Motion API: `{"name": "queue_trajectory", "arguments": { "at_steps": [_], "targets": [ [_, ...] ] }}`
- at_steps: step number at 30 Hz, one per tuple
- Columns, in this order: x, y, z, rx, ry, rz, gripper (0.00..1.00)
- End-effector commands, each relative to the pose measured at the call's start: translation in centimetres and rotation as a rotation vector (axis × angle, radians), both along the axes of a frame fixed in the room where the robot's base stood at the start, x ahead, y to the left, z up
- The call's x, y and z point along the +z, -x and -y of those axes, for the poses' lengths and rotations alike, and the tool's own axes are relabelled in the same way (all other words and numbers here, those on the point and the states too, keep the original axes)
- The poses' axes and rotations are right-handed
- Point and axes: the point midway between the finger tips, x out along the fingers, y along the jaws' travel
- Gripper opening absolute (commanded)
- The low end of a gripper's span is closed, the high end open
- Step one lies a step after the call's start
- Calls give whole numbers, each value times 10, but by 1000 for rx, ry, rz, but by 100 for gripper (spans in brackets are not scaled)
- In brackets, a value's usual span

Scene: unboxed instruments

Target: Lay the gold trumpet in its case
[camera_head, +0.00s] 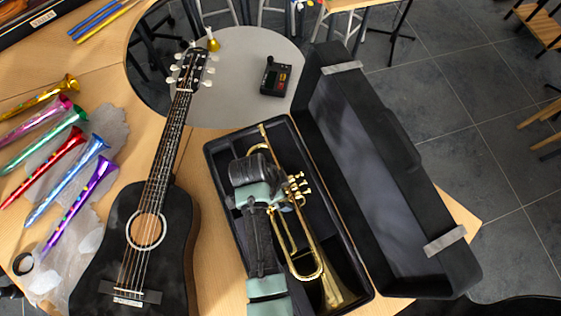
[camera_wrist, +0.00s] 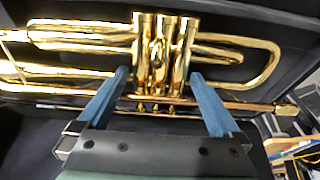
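The gold trumpet (camera_head: 305,240) is lengthwise over the open black case (camera_head: 359,272), its bell at the near end and its mouthpiece end at the far rim. I cannot tell whether it rests on the case floor. My gripper (camera_head: 285,196) is over the trumpet's middle, at the valves. In the wrist view, the two blue fingers of my gripper (camera_wrist: 160,78) are wide apart, one on each side of the trumpet's valve block (camera_wrist: 165,50). They look open, with no clear grip on it. My arm hides the left part of the case.
The case lid (camera_head: 365,170) stands open on the right. A black guitar (camera_head: 135,240) lies left of the case. Several coloured toy horns (camera_head: 70,185) lie at the far left. A small black device (camera_head: 275,77) is on the round grey table (camera_head: 235,100) behind.

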Motion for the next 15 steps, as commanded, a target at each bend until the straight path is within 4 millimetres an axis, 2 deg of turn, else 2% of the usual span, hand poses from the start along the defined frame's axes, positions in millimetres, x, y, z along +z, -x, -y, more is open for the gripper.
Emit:
{"name": "queue_trajectory", "arguments": {
  "at_steps": [4,7,15],
  "targets": [
    [2,1,-1,0,1,-2,100],
    [12,1,-3,0,1,1,100],
    [64,6,-16,0,0,5,100]
  ]
}}
